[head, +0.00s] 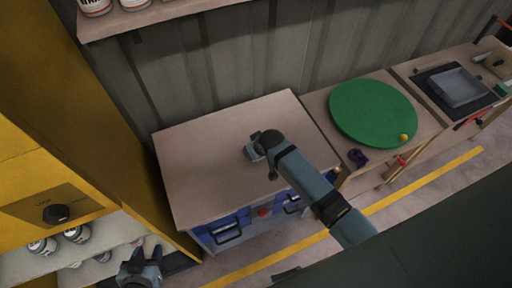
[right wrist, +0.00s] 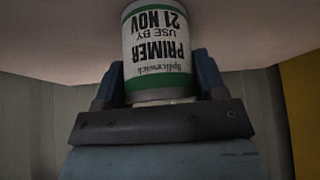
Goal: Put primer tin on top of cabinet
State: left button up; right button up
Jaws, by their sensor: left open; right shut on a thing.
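The primer tin (right wrist: 158,50), white with green bands and black print, is between the fingers of my right gripper (right wrist: 160,82) in the right wrist view. Its lettering is upside down there, and its far end meets a pale board in the picture; I cannot tell whether they touch. In the head view my right gripper (head: 256,147) is over the wooden top of the blue-drawered cabinet (head: 195,165); the tin is hidden there. My left gripper (head: 140,262) is open and empty at the lower left, near the shelves of a yellow cupboard (head: 60,130).
Cans (head: 77,234) stand on the cupboard's white shelves, and more cans (head: 95,5) on a wall shelf. Right of the cabinet, a bench holds a green disc (head: 372,112), a yellow ball (head: 403,138) and a purple object (head: 357,157). The cabinet top is otherwise clear.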

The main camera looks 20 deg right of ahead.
jog(key=o, duration=1.1)
jog(key=shift+f, duration=0.1)
jog(key=v, duration=1.2)
jog(key=s+f+t+y, duration=0.1)
jog(key=s+f+t, duration=0.1)
jog(key=s, duration=0.6)
jog(key=s+a+f+t+y, duration=0.1)
jog(key=s+f+t, duration=0.2)
jog(key=s, duration=0.6)
jog(key=shift+n, duration=0.4)
